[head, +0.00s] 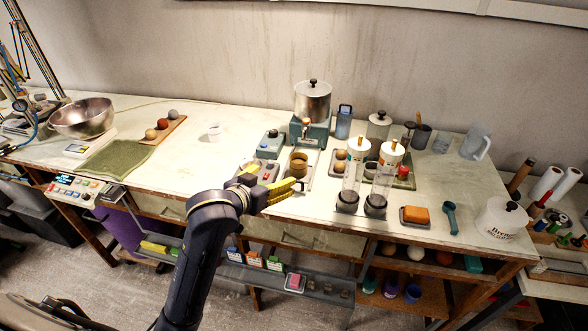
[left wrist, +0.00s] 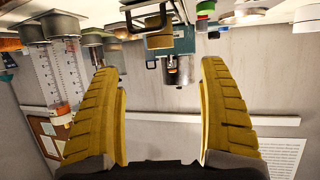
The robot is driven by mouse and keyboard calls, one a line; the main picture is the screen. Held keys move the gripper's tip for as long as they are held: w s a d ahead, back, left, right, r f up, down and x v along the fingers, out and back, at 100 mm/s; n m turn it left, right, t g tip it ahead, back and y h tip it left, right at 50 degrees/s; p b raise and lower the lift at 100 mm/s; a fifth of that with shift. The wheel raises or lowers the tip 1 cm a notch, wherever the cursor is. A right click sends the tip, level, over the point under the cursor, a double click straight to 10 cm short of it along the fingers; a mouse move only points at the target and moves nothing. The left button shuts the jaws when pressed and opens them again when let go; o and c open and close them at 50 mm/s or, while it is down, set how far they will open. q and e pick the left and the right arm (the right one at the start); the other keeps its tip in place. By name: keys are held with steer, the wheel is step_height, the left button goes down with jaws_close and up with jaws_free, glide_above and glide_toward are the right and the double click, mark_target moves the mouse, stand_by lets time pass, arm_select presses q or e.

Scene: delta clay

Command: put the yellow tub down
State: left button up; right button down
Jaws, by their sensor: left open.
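A small round tub of dull yellow-brown (head: 299,161) stands upright on a pale stand near the front of the bench in the head view. It is the only thing there that looks like the yellow tub. My left gripper (head: 271,179) is in front of it and to its left, with yellow fingers spread. The left wrist view also shows the left gripper (left wrist: 158,68) open, with nothing between its fingers. From the head view I cannot tell whether a finger touches the tub. My right gripper is not in view.
Clear measuring cylinders (head: 350,185) stand just right of the tub.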

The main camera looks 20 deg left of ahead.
arm_select(q)
steer(key=shift+r, duration=0.1)
step_height(320, 180, up, 18)
steer(key=m+g+h, duration=0.2)
steer(key=m+g, duration=0.1)
steer(key=m, duration=0.5)
glide_above(302, 164)
steer(key=w+d, duration=0.1)
steer(key=a+f+g+y, duration=0.1)
steer(key=a+f+g, duration=0.2)
steer(key=a, duration=0.1)
step_height(302, 164, down, 7)
steer(key=s+a+g, duration=0.3)
steer(key=g, duration=0.1)
steer(key=shift+n, duration=0.4)
steer(key=x, duration=1.7)
steer(key=shift+w+d, duration=0.35)
steer(key=shift+d, duration=0.1)
